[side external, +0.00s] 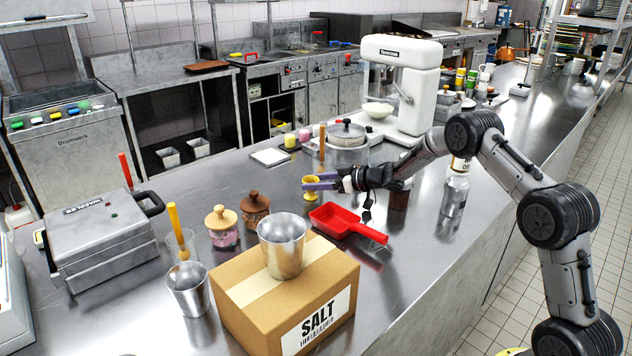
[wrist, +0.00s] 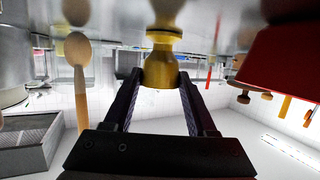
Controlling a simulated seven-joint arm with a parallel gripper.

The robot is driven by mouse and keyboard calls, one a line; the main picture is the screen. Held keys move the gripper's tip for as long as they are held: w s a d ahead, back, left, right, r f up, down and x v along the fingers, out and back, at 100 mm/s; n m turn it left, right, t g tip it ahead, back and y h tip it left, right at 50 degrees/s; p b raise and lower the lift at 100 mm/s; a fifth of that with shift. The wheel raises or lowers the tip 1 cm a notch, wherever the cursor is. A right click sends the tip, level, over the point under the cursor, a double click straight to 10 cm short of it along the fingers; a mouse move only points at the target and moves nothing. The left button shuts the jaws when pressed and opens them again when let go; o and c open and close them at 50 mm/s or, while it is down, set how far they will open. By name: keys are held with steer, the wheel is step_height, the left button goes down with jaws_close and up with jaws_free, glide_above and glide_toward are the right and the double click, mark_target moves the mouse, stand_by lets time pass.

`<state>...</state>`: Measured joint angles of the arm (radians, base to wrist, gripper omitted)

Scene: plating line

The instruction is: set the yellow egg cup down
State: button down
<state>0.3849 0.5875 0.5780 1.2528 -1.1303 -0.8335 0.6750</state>
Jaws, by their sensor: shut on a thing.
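The yellow egg cup (side external: 309,188) is upright in the side external view, near the middle of the steel counter (side external: 385,285). My gripper (side external: 318,184) reaches it from the right, with its purple fingers shut on the cup. In the wrist view, which is upside down, the egg cup (wrist: 160,68) sits between the tips of my gripper (wrist: 160,85). Its base meets what looks like its own reflection in the counter. The cup is touching the steel or just above it; I cannot tell which.
A red scoop (side external: 340,218) lies close by, below my gripper. Two lidded jars (side external: 221,227) (side external: 254,209) stand to the left. A metal cup (side external: 282,245) stands on the SALT box (side external: 235,290). A lidded pot (side external: 346,145) is behind. Bare counter lies left of the egg cup.

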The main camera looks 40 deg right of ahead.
steer(key=shift+c, duration=1)
jaws_free()
